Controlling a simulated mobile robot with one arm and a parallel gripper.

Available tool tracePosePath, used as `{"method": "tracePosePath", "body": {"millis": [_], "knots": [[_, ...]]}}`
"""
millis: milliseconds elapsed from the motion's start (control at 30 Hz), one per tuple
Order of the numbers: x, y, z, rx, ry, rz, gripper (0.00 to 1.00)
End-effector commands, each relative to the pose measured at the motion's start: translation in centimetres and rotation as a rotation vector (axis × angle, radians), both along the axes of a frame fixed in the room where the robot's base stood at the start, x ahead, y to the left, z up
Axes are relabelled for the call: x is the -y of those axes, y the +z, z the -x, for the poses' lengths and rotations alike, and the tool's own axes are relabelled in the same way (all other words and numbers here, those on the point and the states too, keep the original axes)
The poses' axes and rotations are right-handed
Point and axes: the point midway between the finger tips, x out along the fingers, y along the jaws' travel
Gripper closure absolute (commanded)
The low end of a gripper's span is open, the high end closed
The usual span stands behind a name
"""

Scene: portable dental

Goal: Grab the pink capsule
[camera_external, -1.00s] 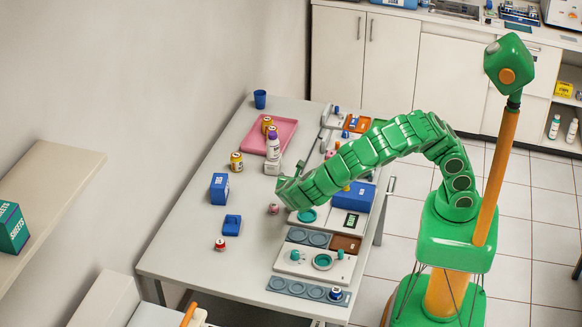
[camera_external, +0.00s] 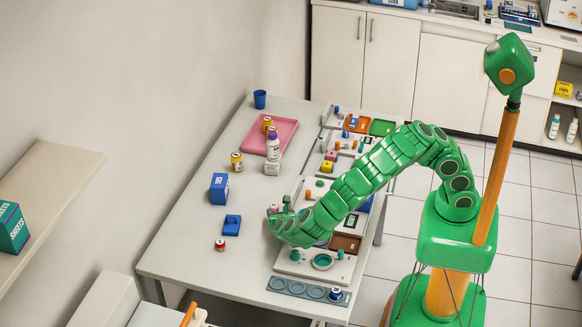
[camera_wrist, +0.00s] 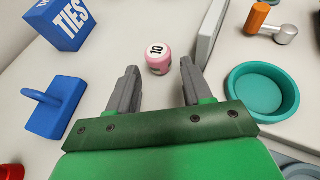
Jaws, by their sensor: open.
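The pink capsule (camera_wrist: 158,57) stands upright on the table, a small round pink piece with a white label marked 10. It shows in the wrist view just beyond and between my fingertips, with no finger closed on it. In the external view the pink capsule (camera_external: 273,208) is a small pink spot at the end of my arm, partly covered by the gripper. My gripper (camera_wrist: 158,72) is open and empty, one grey finger on each side of the line to the capsule. In the external view my gripper (camera_external: 281,208) is low over the table.
A blue box marked TIES (camera_wrist: 62,24) and a blue handled block (camera_wrist: 54,106) lie left of the fingers. A red-and-white jar (camera_external: 220,244) stands left. Table between is clear.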

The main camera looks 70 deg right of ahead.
Motion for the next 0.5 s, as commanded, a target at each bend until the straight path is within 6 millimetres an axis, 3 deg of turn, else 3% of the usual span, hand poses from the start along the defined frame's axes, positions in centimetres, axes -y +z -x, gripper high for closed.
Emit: {"method": "tracePosePath", "body": {"millis": [333,500], "knots": [[3.3,-1.5,-2.1,-0.002,-0.002,0.0,0.5],[3.8,-1.8,-2.4,-0.001,-0.001,0.001,0.5]]}}
